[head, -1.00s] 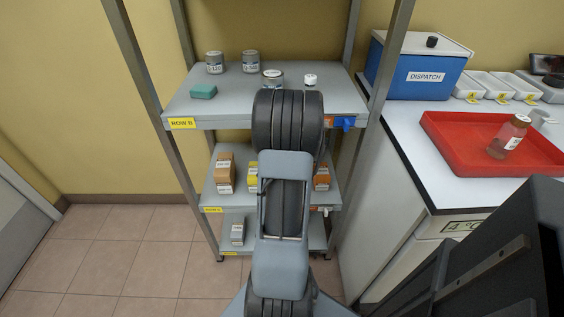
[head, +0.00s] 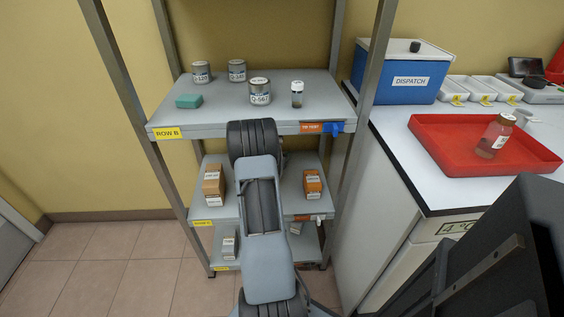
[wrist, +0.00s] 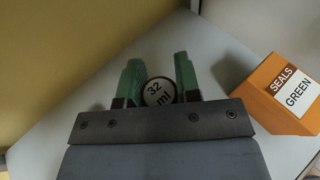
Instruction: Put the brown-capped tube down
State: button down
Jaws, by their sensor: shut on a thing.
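In the wrist view a round cap top with a dark brownish rim and a pale label reading "32 ml" belongs to the tube (wrist: 159,92). My gripper (wrist: 158,82) has its green fingers shut on it, one on each side. The tube's body below the cap is hidden. It is over a pale grey shelf surface (wrist: 228,60); I cannot tell whether its bottom touches. In the head view my gripper and the tube are hidden behind my arm at the middle shelf (head: 285,207).
An orange "SEALS GREEN" box (wrist: 285,92) stands close to the right, also in the head view (head: 313,184). A brown box (head: 213,183) is at the left. The top shelf (head: 215,118) above holds cans and a small vial (head: 297,94). A shelf post (head: 375,80) stands right.

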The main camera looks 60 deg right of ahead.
jog(key=shift+f, duration=1.35)
jog(key=shift+f+b, duration=0.1)
jog(key=shift+b, duration=0.25)
jog(key=shift+f, duration=0.15)
jog(key=c, duration=0.8)
grip_release()
